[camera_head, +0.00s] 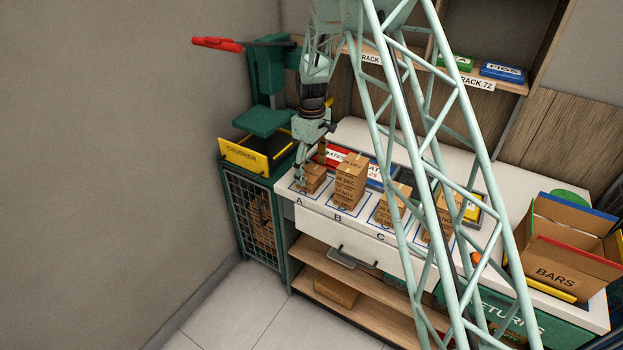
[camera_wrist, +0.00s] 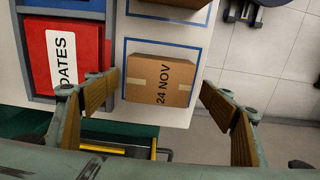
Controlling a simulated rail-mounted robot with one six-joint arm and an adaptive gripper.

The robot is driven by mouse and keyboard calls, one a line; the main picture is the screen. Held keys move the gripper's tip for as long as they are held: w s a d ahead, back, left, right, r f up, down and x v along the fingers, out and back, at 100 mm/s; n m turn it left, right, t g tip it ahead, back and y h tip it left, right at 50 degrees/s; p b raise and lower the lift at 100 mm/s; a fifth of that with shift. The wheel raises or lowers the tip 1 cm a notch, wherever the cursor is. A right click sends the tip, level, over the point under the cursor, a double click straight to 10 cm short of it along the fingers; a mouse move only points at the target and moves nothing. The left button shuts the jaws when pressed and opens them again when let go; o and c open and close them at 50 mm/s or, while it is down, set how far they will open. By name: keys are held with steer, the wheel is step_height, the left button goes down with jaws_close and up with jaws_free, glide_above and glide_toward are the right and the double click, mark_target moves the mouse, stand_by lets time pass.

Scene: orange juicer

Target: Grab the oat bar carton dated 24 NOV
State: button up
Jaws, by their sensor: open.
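The oat bar carton (camera_wrist: 157,83) is a small brown cardboard box with "24 NOV" printed on its top, seen in the wrist view. It sits inside a blue outlined square on the white counter. In the head view the carton (camera_head: 313,180) stands at spot A, partly covered by my gripper (camera_head: 312,168). In the wrist view my gripper (camera_wrist: 165,108) is open, with one wooden-faced finger to the left of the carton and the other to the right. Neither finger appears to touch it. The carton's lower sides are hidden.
A taller carton stack (camera_head: 350,184) stands close by at spot B, with more cartons (camera_head: 391,207) at C. A red DATES box (camera_wrist: 75,62) lies beside the carton. The green crusher (camera_head: 268,121) is left of the counter. A BARS box (camera_head: 568,250) stands at right.

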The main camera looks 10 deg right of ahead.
mark_target(312, 172)
steer(key=shift+w+f, duration=0.1)
steer(key=shift+f, duration=1.8)
steer(key=shift+c, duration=0.7)
steer(key=c, duration=0.9)
steer(key=shift+r, duration=0.15)
steer(key=shift+r, duration=4.85)
